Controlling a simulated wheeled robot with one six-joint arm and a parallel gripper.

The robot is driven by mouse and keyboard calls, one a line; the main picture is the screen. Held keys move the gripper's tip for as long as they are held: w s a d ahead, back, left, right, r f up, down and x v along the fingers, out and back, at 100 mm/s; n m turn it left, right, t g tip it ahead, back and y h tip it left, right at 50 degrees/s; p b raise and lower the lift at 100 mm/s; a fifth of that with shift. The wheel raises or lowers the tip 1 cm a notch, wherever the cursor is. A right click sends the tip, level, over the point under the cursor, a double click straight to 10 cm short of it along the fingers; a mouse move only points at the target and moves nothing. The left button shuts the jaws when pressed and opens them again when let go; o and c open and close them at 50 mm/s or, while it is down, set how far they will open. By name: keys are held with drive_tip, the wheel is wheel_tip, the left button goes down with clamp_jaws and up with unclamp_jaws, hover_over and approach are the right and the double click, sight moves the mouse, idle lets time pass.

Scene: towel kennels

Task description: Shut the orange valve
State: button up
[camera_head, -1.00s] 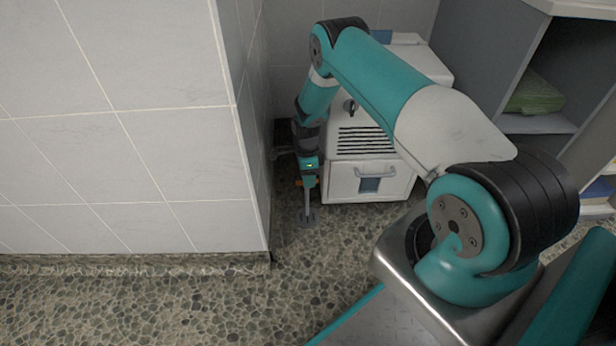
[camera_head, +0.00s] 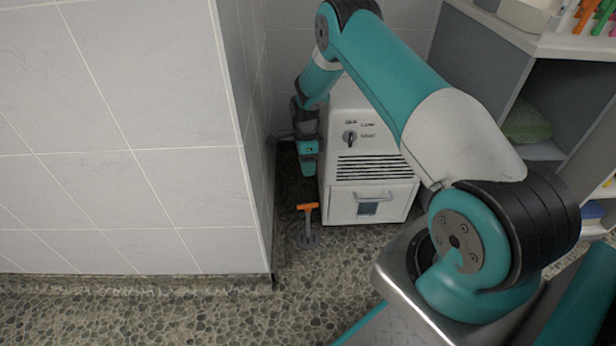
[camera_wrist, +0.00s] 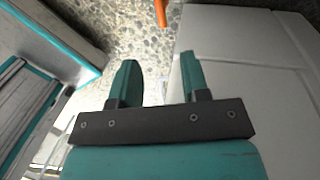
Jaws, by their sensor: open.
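The orange valve handle (camera_head: 308,206) sits on top of a thin grey stem with a round base on the pebbled floor, between the tiled wall corner and a white appliance. In the head view the handle lies roughly crosswise, left to right. My gripper (camera_head: 308,172) is just above the handle in the picture and apart from it; its fingers are hard to make out there. In the wrist view my gripper (camera_wrist: 157,68) is open and empty, with orange (camera_wrist: 161,12) showing beyond the fingertips at the top edge. Most of the valve is out of that view.
The white appliance (camera_head: 368,203) with a knob, vents and drawer stands close right of the valve. The tiled wall (camera_head: 130,150) closes off the left. Grey shelving (camera_head: 470,85) stands at right. Floor in front of the valve is open.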

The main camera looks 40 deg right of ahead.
drive_tip(key=shift+w+d+r+p, duration=0.1)
drive_tip(key=shift+w+r+p, duration=0.05)
drive_tip(key=shift+r, duration=0.65)
drive_tip(key=shift+w+d+r+p, duration=0.1)
drive_tip(key=shift+r+p, duration=0.05)
drive_tip(key=shift+r, duration=0.65)
